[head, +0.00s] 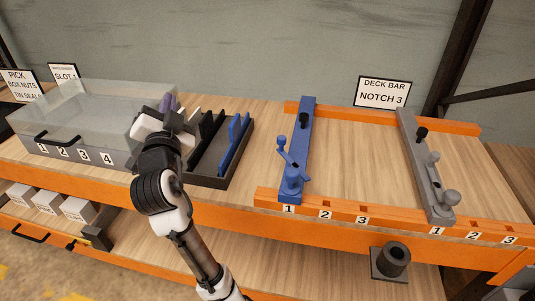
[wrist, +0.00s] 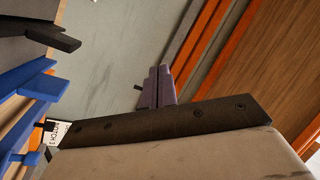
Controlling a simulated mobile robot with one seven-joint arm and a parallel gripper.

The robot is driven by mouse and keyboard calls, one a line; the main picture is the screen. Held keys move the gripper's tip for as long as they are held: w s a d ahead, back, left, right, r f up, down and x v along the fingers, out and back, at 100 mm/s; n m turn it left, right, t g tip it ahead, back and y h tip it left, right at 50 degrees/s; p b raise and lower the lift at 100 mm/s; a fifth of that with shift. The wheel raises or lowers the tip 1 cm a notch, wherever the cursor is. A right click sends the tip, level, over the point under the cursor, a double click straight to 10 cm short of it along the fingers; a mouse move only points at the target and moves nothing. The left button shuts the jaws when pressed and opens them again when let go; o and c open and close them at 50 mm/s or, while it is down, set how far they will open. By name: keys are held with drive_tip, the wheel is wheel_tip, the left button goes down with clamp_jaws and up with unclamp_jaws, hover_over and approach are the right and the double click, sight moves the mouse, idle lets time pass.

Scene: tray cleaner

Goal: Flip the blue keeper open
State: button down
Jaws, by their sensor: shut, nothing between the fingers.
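The blue bar (head: 300,140) lies front to back across the two orange rails, its front end by the label 1. A blue lever with a round knob (head: 282,142) stands up at its front part, beside a blue upright piece (head: 295,171). I cannot tell which of these is the keeper. A black knob (head: 303,120) sits farther back on the bar. My gripper (head: 169,102) is shut and empty, left of the bar and above the area between the clear box and dark rack. Its purple fingers (wrist: 155,88) are together in the wrist view.
A dark rack (head: 208,180) with upright blue and black plates stands between my gripper and the blue bar. A clear-lidded box (head: 90,100) is at left. A grey bar (head: 425,160) lies at right. The wood between the bars is clear.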

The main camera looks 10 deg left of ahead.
sight(278, 142)
drive_tip(key=d+f+m+h+b, duration=0.1)
drive_tip(key=d+f+m+h, duration=0.1)
drive_tip(key=m+h, duration=0.1)
drive_tip(key=d+f+m+h+b, duration=0.1)
drive_tip(key=d+f+m+h, duration=0.1)
drive_tip(key=f+m+h, duration=0.1)
drive_tip(key=d+f+m+h+b, duration=0.1)
drive_tip(key=d+f+m+h, duration=0.1)
drive_tip(key=m+h, duration=0.2)
drive_tip(key=shift+s+f+m+g+h, duration=0.25)
drive_tip(key=shift+m+g+h, duration=0.05)
drive_tip(key=s+d+f+m+g+h+b, duration=0.2)
drive_tip(key=s+d+f+m+g+h, duration=0.1)
drive_tip(key=m, duration=0.7)
drive_tip(key=s+d+g+h, duration=0.1)
drive_tip(key=s+d+h, duration=0.1)
drive_tip(key=s+h, duration=0.1)
drive_tip(key=shift+d+f+m+h, duration=0.3)
drive_tip(key=shift+f+h, duration=0.1)
drive_tip(key=shift+h, duration=0.5)
drive_tip(key=p+x, duration=0.4)
drive_tip(key=x, duration=0.9)
drive_tip(key=shift+s+d, duration=0.1)
drive_tip(key=shift+w+d+f, duration=0.2)
drive_tip(key=shift+w+d, duration=0.1)
drive_tip(key=shift+w, duration=0.15)
